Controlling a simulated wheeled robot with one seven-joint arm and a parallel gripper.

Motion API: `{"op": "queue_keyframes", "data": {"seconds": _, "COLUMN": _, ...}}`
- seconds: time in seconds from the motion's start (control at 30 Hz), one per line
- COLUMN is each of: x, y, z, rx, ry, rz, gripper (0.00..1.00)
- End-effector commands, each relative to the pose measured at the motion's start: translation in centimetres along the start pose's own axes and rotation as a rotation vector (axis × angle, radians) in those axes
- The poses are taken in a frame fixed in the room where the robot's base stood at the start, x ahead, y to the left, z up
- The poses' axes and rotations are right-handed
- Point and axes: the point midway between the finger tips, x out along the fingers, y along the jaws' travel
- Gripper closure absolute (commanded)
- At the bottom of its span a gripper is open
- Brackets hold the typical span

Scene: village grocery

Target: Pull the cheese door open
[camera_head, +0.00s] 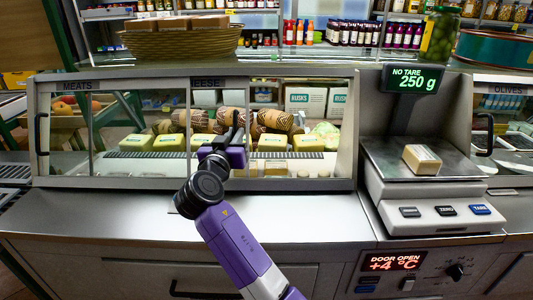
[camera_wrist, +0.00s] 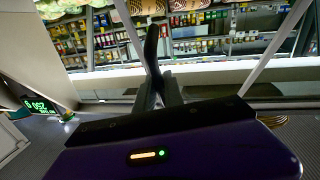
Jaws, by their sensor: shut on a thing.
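The glass-fronted counter case (camera_head: 357,130) has a MEATS label at its left and a partly covered label reading "EESE" near its middle. My gripper (camera_head: 237,140) is at the case front, shut on an upright dark handle (camera_head: 236,119). In the wrist view, my fingers (camera_wrist: 166,92) close around the lower part of this curved black handle (camera_wrist: 152,48). Yellow cheese packs (camera_head: 272,142) and patterned rounds show behind the glass. The display (camera_head: 396,262) below the scale reads DOOR OPEN, +4 °C. How far the cheese door stands open is hard to tell.
A scale (camera_head: 425,190) with a wrapped block (camera_head: 422,159) on it stands right of the case; its display (camera_head: 413,79) reads 250 g. A wicker basket (camera_head: 180,40) sits on top of the case. The metal counter (camera_head: 110,210) in front is clear.

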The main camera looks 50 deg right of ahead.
Motion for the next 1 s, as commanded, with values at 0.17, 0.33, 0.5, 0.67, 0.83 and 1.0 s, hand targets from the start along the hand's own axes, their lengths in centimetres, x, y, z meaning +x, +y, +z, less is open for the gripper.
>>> {"op": "queue_keyframes", "data": {"seconds": 0.17, "x": -0.8, "y": -4.2, "z": 0.1, "rx": 0.001, "ry": 0.002, "rz": -0.006, "gripper": 1.00}}
{"op": "queue_keyframes", "data": {"seconds": 0.33, "x": -1.2, "y": -6.3, "z": -0.3, "rx": 0.000, "ry": 0.001, "rz": -0.004, "gripper": 1.00}}
{"op": "queue_keyframes", "data": {"seconds": 0.5, "x": -1.3, "y": -7.3, "z": -0.6, "rx": -0.001, "ry": 0.000, "rz": -0.003, "gripper": 1.00}}
{"op": "queue_keyframes", "data": {"seconds": 0.67, "x": -1.3, "y": -7.5, "z": -0.6, "rx": -0.001, "ry": -0.001, "rz": -0.002, "gripper": 1.00}}
{"op": "queue_keyframes", "data": {"seconds": 0.83, "x": -1.3, "y": -7.4, "z": -0.7, "rx": -0.001, "ry": -0.001, "rz": -0.002, "gripper": 1.00}}
{"op": "queue_keyframes", "data": {"seconds": 1.0, "x": -1.3, "y": -7.4, "z": -0.7, "rx": -0.001, "ry": -0.001, "rz": -0.001, "gripper": 0.68}}
